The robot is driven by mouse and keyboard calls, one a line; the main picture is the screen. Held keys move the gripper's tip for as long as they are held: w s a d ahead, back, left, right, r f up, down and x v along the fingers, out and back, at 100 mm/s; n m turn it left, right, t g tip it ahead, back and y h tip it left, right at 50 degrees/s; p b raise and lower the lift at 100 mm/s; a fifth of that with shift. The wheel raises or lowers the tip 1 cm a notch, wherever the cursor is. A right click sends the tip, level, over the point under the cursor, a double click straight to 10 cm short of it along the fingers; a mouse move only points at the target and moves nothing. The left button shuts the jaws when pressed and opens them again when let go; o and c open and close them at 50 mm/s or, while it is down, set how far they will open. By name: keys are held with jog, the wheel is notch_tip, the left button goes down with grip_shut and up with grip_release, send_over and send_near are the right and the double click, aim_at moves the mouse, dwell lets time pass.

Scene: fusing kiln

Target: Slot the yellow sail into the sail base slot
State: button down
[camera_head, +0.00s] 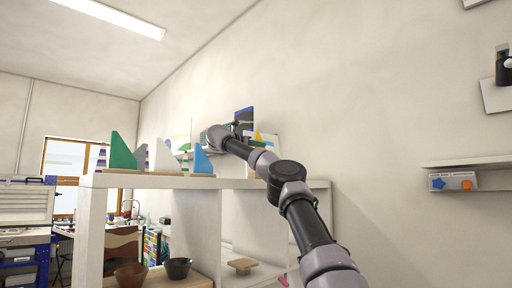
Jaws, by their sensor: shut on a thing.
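My gripper (238,129) is small and dark beyond my arm's wrist, above the top of a white shelf unit (150,181). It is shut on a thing. A small yellow piece (258,136), which looks like the yellow sail, shows just right of the gripper. My arm hides its lower part, and the contact between fingers and sail is too small to make out. A green sail (121,154), a white sail (161,157) and a blue sail (202,161) stand upright in low wooden bases on the shelf top. I cannot make out an empty base slot.
Two bowls (178,268) and a wooden stand (242,265) sit lower in the shelf unit. The space above the sails is free.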

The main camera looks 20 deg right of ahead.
jog(key=shift+a+r, duration=0.1)
jog(key=shift+f, duration=3)
jog(key=shift+f, duration=0.5)
jog(key=shift+w+a+f, duration=0.1)
dwell(0.4)
jog(key=shift+f, duration=0.4)
dwell(0.5)
jog(key=shift+f, duration=0.3)
dwell(0.7)
jog(key=shift+f, duration=0.25)
dwell(1.2)
